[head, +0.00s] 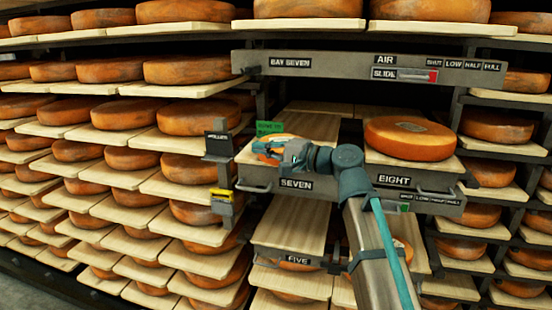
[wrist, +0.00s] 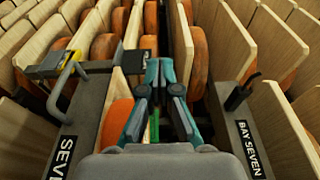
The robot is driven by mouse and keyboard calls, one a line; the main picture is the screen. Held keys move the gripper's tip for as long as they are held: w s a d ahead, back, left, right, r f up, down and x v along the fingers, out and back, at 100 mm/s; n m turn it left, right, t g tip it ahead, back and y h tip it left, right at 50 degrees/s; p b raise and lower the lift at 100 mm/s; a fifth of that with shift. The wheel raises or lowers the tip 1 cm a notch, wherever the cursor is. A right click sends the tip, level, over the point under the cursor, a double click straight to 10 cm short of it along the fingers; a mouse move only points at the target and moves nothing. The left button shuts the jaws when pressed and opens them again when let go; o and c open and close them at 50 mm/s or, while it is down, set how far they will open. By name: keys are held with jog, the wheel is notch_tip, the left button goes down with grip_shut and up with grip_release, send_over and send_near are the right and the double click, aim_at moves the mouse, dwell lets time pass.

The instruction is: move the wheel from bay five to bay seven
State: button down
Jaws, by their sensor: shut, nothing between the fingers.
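An orange cheese wheel (head: 274,138) sits on the pale board of bay seven (head: 312,122), largely hidden behind my gripper. An orange wheel edge (wrist: 116,122) also shows in the wrist view beside the SEVEN label. My gripper (head: 262,149) is at the front left of bay seven, in front of the wheel. Its teal fingers (wrist: 160,70) are closed together and empty in the wrist view. Whether they touch the wheel cannot be told. The bay five board (head: 288,230), above the FIVE label, is bare where it shows.
A large wheel (head: 408,137) rests on bay eight, to the right. A beam marked BAY SEVEN (head: 340,65) with a red slide runs above. A post with a yellow box (head: 222,195) stands left. My arm hides part of the lower right bay. Full racks surround this opening.

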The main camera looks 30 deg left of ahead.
jog(key=s+a+f+n+h+p, duration=0.1)
jog(key=s+a+f+n+h, duration=0.35)
jog(key=s+a+f, duration=0.65)
jog(key=n+t+h+p, duration=0.2)
jog(key=n+t+h, duration=1.2)
jog(key=n, duration=1.9)
send_near(272, 163)
jog(key=w+t+y+p, duration=0.1)
jog(key=w, duration=0.1)
jog(key=w+d+f+t+p, duration=0.1)
jog(key=w, duration=0.1)
jog(key=w+t+y+p, duration=0.1)
jog(key=w, duration=0.1)
jog(key=shift+w+d+f+y, duration=0.3)
jog(key=shift+w+f+y, duration=0.05)
jog(key=shift+w, duration=0.05)
